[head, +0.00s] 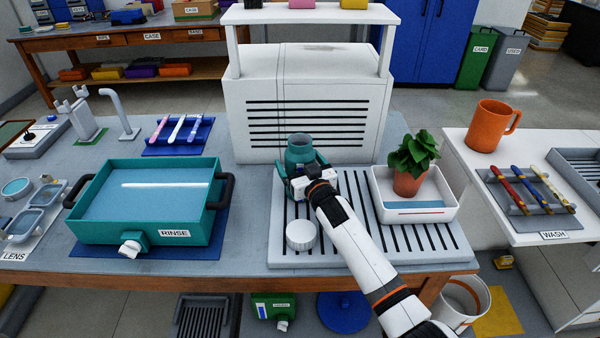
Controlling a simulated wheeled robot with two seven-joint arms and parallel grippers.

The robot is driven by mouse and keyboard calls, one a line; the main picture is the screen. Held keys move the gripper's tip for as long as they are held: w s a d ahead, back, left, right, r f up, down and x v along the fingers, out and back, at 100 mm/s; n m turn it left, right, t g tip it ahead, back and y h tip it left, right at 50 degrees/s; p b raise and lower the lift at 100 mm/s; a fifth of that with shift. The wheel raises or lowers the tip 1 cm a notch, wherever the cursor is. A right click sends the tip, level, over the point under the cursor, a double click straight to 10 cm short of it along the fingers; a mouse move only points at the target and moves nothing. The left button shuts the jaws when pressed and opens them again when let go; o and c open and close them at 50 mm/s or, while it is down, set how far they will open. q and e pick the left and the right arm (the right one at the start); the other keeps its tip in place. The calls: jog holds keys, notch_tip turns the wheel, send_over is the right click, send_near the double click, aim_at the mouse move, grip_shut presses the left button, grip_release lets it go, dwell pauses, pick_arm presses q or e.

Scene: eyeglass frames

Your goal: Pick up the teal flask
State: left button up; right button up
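The teal flask (300,153) stands upright on the grey slotted drain board in the middle of the bench, its round mouth facing up. My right gripper (308,174) is at the near side of the flask. The wrist and gripper body cover the flask's lower front. The fingertips are not clear, so I cannot tell whether they are closed on it or only beside it. My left gripper is not in view.
A white round cap (302,235) lies on the drain board (345,259), left of my forearm. A potted plant in a white tray (422,213) stands close on the right. A teal rinse basin (150,200) is left, and a white slotted cabinet (308,110) rises behind.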

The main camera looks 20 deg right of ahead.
jog(key=c, duration=1.6)
jog(key=shift+r, duration=0.2)
jog(key=shift+c, duration=0.6)
notch_tip(320, 180, up, 10)
